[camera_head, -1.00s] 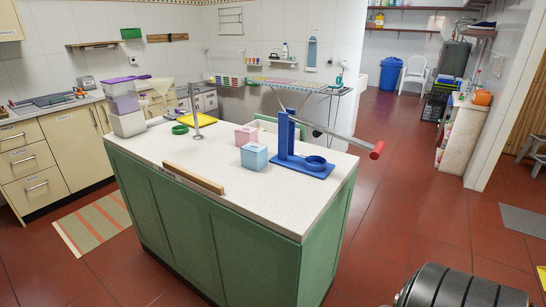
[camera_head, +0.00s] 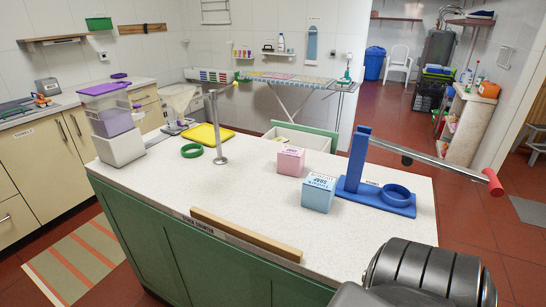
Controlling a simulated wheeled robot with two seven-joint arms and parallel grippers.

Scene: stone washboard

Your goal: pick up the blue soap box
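The blue soap box (camera_head: 318,192) is a small light-blue cube with dark lettering on top. It stands upright on the white counter (camera_head: 150,185), between a pink soap box (camera_head: 290,161) and a dark-blue stand (camera_head: 382,195) with a ring on its base. A dark ribbed, rounded part of my own body shows at the bottom right, in front of the counter. No gripper fingers are in view, and nothing touches the blue box.
A wooden bar (camera_head: 245,234) lies along the counter's front edge. A metal post (camera_head: 218,130), a green ring (camera_head: 192,151), a yellow tray (camera_head: 204,136) and a purple-and-white container (camera_head: 116,122) stand to the left. A red-tipped bar (camera_head: 493,182) juts past the right edge.

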